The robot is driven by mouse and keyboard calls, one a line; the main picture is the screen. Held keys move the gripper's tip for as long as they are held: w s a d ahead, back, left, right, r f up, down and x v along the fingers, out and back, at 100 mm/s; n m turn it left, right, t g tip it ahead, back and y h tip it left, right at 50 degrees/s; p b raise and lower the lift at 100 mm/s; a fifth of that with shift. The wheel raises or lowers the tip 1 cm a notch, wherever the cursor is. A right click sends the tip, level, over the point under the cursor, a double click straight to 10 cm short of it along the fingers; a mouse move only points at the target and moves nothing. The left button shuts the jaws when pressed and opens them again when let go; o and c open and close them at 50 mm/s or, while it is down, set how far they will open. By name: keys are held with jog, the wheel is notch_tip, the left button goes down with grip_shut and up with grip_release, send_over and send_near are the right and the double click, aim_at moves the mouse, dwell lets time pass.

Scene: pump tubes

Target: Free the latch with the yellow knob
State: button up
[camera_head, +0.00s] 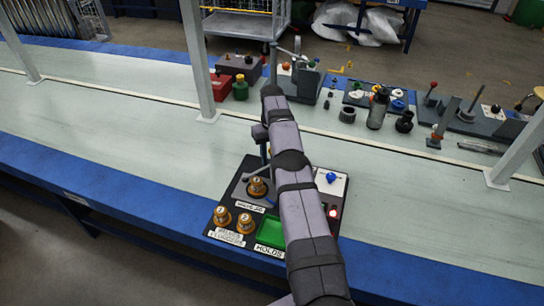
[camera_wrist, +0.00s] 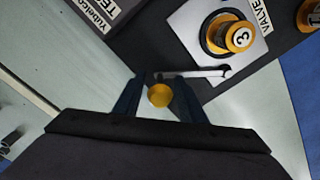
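The yellow knob (camera_wrist: 159,95) shows in the wrist view between the two dark blue fingers of my gripper (camera_wrist: 158,82). The fingers stand apart, one on each side, with visible gaps, so the gripper looks open. A thin pale latch bar (camera_wrist: 195,73) runs right from near the fingertips to a dark end close to the orange valve knob marked 3 (camera_wrist: 240,37). In the head view that valve knob (camera_head: 257,187) sits on the black panel (camera_head: 236,196).
Tools and fittings (camera_head: 375,108) crowd the back of the bench (camera_head: 130,130). A pale post (camera_head: 198,60) stands behind left. The bench left of the panel is clear.

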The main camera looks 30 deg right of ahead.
jog(key=shift+r, duration=0.75)
notch_tip(320, 180, up, 6)
jog(key=p, duration=0.4)
jog(key=shift+f, duration=0.1)
